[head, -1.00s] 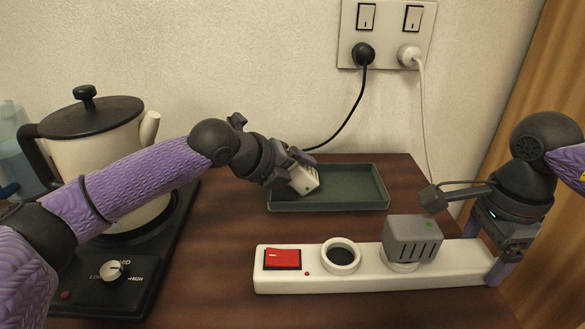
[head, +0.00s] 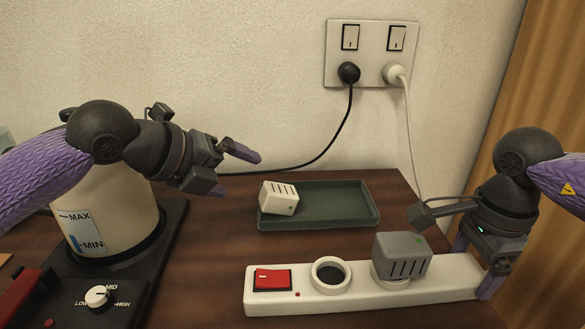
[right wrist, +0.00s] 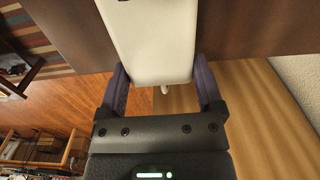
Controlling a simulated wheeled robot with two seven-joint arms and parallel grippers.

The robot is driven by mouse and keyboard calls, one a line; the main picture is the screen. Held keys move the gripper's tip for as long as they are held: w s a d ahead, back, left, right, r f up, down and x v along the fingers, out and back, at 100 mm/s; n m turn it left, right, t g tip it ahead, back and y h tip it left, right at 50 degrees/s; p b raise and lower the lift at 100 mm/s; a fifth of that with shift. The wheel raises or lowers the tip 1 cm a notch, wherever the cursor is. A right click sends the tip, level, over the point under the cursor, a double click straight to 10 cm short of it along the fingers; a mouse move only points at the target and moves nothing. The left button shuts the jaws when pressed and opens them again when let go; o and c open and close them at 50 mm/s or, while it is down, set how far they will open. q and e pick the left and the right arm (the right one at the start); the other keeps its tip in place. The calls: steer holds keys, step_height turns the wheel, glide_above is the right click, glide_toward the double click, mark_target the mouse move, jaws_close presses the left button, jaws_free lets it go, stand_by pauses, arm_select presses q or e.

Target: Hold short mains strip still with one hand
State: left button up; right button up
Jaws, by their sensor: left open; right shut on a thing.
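The short white mains strip (head: 345,294) lies on the dark wooden table. It has a red switch (head: 272,279), an empty round socket (head: 331,274) and a grey slotted plug block (head: 401,260) on the other socket. My right gripper (head: 487,268) is shut on the strip's right end; the right wrist view shows the strip's end (right wrist: 150,45) between its fingers (right wrist: 163,88). My left gripper (head: 240,172) is open and empty, in the air left of the green tray (head: 340,205). A white slotted block (head: 279,198) sits tilted in the tray's left end.
A kettle (head: 105,215) on a black hot plate (head: 130,290) with a dial stands at the left, partly behind my left arm. A wall plate (head: 373,55) holds a black and a white plug, with cords hanging down. The tray's right part is empty.

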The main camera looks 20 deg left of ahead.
steer(key=o, duration=1.2)
steer(key=shift+c, duration=0.2)
step_height(320, 180, up, 12)
arm_select(q)
step_height(320, 180, up, 18)
steer(key=s+t+p, duration=0.1)
steer(key=s+p, duration=0.1)
steer(key=p, duration=1.2)
arm_select(e)
step_height(320, 180, up, 10)
